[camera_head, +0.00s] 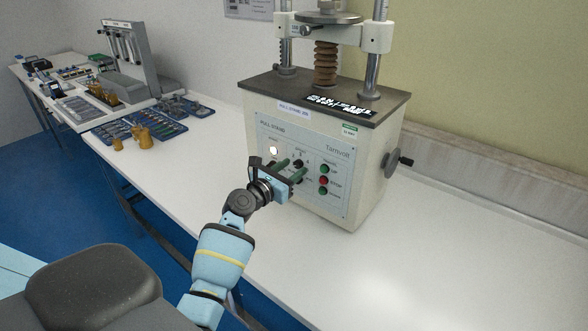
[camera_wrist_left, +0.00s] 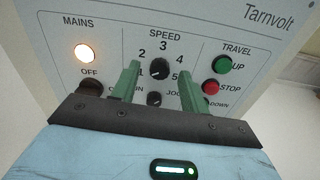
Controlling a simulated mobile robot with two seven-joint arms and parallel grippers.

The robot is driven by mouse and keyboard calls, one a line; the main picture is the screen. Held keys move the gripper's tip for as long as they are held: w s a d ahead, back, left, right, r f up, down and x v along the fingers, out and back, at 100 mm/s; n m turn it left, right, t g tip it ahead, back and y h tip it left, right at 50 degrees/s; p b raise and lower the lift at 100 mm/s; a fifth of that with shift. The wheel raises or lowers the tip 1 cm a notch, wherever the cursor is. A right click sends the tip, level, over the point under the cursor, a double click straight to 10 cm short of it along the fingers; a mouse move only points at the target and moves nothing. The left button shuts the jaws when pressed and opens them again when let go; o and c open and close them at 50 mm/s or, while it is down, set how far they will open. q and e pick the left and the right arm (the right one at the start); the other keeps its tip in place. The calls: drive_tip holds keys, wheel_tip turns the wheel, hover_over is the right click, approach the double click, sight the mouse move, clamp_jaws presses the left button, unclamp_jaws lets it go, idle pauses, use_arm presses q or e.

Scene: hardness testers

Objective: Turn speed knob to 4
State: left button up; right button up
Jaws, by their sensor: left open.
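The speed knob (camera_wrist_left: 159,68) is a small black dial on the tester's front panel, ringed by the numbers 1 to 5 under the word SPEED. It also shows in the head view (camera_head: 298,164). A pale mark on it seems to point left and down, towards 1, but it is small. My left gripper (camera_head: 290,169) is open in front of the panel. In the wrist view its green fingers (camera_wrist_left: 159,75) show on either side of the knob, with gaps on both sides. I cannot tell how far the tips are from the panel. My right gripper is out of view.
A second black knob (camera_wrist_left: 154,98) sits just below. The lit MAINS lamp (camera_wrist_left: 85,52) is left; the green UP (camera_wrist_left: 222,64) and red STOP (camera_wrist_left: 211,87) buttons are right. The tester (camera_head: 345,130) stands on a white bench (camera_head: 440,250), clear to its right.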

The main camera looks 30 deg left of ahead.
use_arm(q)
drive_tip(key=shift+w, duration=0.5)
clamp_jaws()
